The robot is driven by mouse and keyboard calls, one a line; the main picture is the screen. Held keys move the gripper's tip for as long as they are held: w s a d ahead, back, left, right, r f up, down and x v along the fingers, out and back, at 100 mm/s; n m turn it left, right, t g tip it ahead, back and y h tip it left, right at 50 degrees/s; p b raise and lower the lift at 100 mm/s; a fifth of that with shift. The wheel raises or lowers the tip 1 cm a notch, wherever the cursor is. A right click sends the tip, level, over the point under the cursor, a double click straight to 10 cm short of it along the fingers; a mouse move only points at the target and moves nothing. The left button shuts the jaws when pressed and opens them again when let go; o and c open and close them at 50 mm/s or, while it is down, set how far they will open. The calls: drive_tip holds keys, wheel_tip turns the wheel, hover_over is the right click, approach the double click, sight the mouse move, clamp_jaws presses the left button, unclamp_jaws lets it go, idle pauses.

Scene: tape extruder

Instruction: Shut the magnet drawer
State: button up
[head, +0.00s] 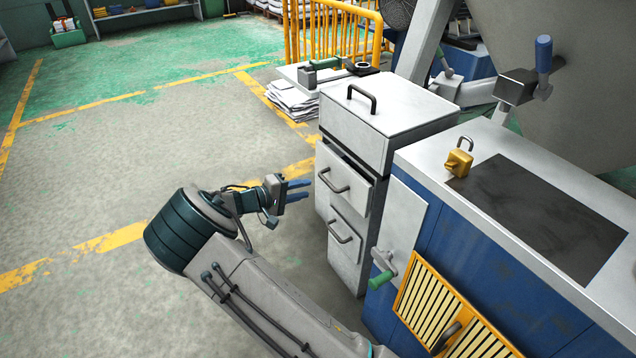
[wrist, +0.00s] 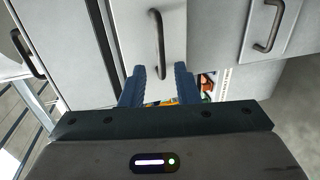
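A grey-white cabinet (head: 375,135) stands right of my gripper in the head view. Its upper drawer (head: 340,183) sticks out a little, with a dark gap behind its front. I see no label naming the magnet drawer. The upper drawer's dark bar handle (wrist: 158,45) shows ahead of my fingers in the wrist view. A lower drawer (head: 345,240) with a similar handle (wrist: 270,25) is below it. My gripper (head: 298,190) has two blue fingers, apart and empty, pointing toward the drawer front. It also shows in the wrist view (wrist: 160,85). Contact is not visible.
A blue machine (head: 400,235) with a yellow grille and green-handled crank stands close right of the cabinet. Yellow railing (head: 330,35) and stacked sheets (head: 290,100) are behind. Small colourful items (wrist: 206,85) show beside a finger. The floor at left is clear.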

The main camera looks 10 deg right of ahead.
drive_tip(key=shift+v, duration=2.1)
